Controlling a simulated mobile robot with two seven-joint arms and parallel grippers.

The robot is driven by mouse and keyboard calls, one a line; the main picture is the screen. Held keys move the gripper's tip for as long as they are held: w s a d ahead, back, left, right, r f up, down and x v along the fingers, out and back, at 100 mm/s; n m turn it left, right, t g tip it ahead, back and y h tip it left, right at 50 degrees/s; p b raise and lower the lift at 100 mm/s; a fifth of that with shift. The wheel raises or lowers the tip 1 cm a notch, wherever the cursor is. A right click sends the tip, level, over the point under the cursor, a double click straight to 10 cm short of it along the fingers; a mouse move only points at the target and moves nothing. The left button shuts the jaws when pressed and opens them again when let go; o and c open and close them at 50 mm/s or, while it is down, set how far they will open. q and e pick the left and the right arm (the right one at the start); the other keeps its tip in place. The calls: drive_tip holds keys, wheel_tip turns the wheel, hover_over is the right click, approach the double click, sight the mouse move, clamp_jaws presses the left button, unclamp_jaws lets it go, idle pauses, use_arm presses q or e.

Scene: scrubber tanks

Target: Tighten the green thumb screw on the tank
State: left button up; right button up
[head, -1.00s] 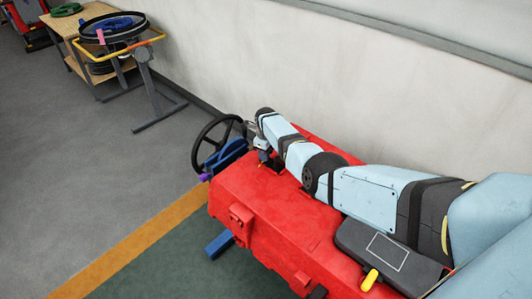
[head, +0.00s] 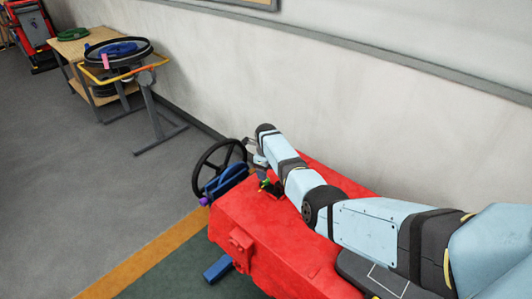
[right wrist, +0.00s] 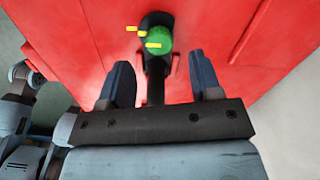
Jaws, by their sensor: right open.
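The green thumb screw (right wrist: 158,40) sits on a dark mount with yellow marks on the red tank (right wrist: 75,30). In the head view the tank (head: 275,245) lies in the lower middle, and the small green screw (head: 267,184) shows on its top beside my wrist. My right gripper (right wrist: 160,62) is open, its two dark blue fingers spread to the left and right. The screw shows between and beyond the fingertips; I see no contact.
A black steering wheel (head: 213,169) and a blue part (head: 227,179) stand at the tank's far end, close to my right wrist. A pale wall (head: 330,90) runs behind. Grey floor between is clear.

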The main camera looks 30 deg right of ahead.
wheel_tip(320, 180, up, 10)
drive_tip(key=shift+r, duration=0.15)
idle(0.5)
